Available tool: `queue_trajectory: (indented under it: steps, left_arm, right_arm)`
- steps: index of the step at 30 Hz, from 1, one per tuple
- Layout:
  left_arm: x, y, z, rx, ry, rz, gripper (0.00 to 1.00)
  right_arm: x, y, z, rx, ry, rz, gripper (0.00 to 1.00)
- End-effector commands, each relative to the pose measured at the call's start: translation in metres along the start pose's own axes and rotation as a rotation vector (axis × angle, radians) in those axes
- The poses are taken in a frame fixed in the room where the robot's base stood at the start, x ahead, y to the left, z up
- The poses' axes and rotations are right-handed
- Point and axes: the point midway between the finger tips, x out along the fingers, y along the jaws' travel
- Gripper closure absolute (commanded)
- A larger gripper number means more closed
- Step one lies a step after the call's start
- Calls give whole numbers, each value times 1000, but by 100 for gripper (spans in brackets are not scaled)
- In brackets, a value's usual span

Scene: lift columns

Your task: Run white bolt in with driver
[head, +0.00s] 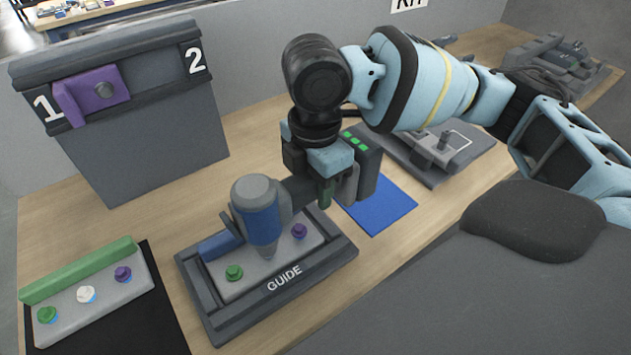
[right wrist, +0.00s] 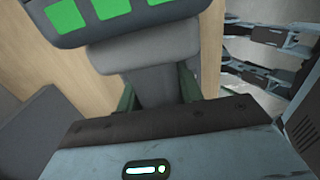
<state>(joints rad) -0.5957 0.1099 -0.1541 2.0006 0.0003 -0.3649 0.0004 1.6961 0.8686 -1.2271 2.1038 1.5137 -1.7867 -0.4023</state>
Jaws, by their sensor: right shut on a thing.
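My right gripper (head: 322,188) is shut on the grey handle of the driver (head: 262,222); its fingers also flank the handle in the right wrist view (right wrist: 158,88). The driver's blue and grey body stands nearly upright, nose down, over the middle of the guide plate (head: 226,290). I cannot tell whether its tip touches anything; the spot beneath is hidden. On the guide a green bolt (head: 234,272) sits left of the nose and a purple bolt (head: 299,231) right of it. A white bolt (head: 86,294) stands in the rack at the lower left.
The rack (head: 112,304) also holds a green bolt (head: 47,314) and a purple bolt (head: 123,273). A grey stand (head: 150,140) marked 1 and 2 carries a purple block (head: 88,95). A blue mat (head: 378,205) lies bare right of the guide, near a grey fixture (head: 450,158).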

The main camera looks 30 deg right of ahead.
Motion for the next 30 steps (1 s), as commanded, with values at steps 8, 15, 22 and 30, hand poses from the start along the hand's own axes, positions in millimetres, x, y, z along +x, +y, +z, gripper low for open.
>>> queue_trajectory:
  steps: [8,15,22,30]
  left_arm:
    - [0,0,-5,1,8,-1,0]
    - [-2,0,-7,2,10,-1,0]
    - [-4,0,-6,1,7,-1,0]
    - [-6,0,-6,1,6,-1,0]
  right_arm:
    - [-2,0,0,0,1,3,100]
    - [-2,0,0,0,1,3,100]
    - [-2,0,0,-1,1,4,100]
    - [-2,0,0,-1,1,4,100]
